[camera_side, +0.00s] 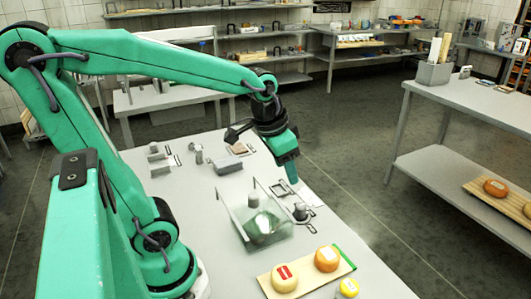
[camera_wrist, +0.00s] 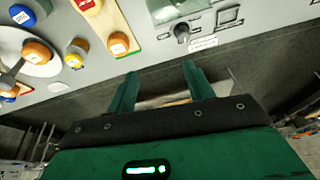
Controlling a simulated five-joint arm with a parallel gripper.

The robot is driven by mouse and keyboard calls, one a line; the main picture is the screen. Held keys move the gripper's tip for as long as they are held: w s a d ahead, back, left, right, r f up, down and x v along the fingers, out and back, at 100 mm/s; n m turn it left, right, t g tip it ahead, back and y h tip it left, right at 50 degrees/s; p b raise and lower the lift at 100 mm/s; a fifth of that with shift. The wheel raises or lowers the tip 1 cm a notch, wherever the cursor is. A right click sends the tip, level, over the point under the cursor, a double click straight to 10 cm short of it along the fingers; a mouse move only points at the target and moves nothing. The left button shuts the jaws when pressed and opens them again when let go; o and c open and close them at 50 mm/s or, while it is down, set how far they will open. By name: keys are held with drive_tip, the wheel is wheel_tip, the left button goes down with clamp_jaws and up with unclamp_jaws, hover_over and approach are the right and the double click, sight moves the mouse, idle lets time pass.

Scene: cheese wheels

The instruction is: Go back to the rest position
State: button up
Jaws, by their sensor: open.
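My gripper (camera_side: 291,172) hangs above the right edge of the grey worktable (camera_side: 225,262), its fingers pointing down. In the wrist view my gripper's two green fingers (camera_wrist: 162,85) stand apart with nothing held between them. A wooden board (camera_side: 338,268) at the table's near end carries a yellow cheese wheel with a red label (camera_side: 284,279) and an orange cheese wheel (camera_side: 327,258). A small yellow cheese (camera_side: 348,288) sits beside the board. In the wrist view a round white plate (camera_wrist: 45,68) holds an orange cheese (camera_wrist: 37,52) and others. My gripper touches none of these.
A clear box (camera_side: 283,235) with something green inside stands near the table's middle. A dark knobbed piece (camera_side: 300,212) stands right of it. Grey blocks (camera_side: 228,165) lie farther back. A side bench (camera_side: 475,112) stands right, across open floor. Shelves line the back wall.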

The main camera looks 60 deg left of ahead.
drive_tip(key=s+d+r+n+t, duration=0.1)
drive_tip(key=s+d+r+t, duration=0.1)
drive_tip(key=s, duration=0.5)
drive_tip(key=shift+d, duration=0.2)
drive_tip(key=shift+s+r, duration=0.1)
idle(0.8)
